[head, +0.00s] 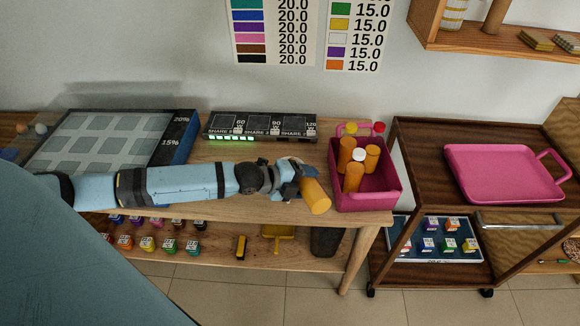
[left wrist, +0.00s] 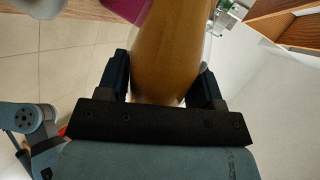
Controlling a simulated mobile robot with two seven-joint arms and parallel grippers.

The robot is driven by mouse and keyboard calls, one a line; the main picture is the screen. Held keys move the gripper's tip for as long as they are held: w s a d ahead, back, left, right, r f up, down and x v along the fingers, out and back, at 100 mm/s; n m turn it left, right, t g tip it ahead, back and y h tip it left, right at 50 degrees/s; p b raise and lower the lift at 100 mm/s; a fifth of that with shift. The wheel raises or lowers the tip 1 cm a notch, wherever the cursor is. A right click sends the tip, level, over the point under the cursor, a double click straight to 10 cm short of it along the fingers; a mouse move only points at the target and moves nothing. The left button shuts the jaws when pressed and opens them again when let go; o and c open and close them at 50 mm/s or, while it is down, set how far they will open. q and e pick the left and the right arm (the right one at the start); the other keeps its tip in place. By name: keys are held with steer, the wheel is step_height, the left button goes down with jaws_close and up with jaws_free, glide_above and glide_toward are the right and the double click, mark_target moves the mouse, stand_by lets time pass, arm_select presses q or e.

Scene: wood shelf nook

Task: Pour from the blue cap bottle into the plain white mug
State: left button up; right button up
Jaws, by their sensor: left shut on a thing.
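My left gripper (head: 290,183) is shut on an amber bottle (head: 316,197), above the front right part of the wooden table. The bottle is tilted, with its bare round end toward the lower right. Its cap is hidden, so I cannot see the cap's colour. In the left wrist view, the bottle (left wrist: 165,55) lies between both fingers of the gripper (left wrist: 160,80). I cannot make out a plain white mug in the head view. A whitish rounded thing (left wrist: 40,7) is cut off at the top left of the left wrist view; I cannot tell what it is.
A pink crate (head: 368,200) with several amber bottles, their caps yellow, red and white, stands just right of the held bottle. A dark display box (head: 262,126) is behind the arm. A pink tray (head: 505,172) lies on the dark cart at right.

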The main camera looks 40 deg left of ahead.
arm_select(q)
steer(key=shift+w+a+r+n+h, duration=0.15)
steer(key=shift+r+n+h, duration=0.15)
steer(key=shift+r+n, duration=0.25)
stand_by(1.4)
steer(key=shift+a+r+n+g+b, duration=0.2)
steer(key=shift+r+n+g+b, duration=0.2)
steer(key=shift+b, duration=0.3)
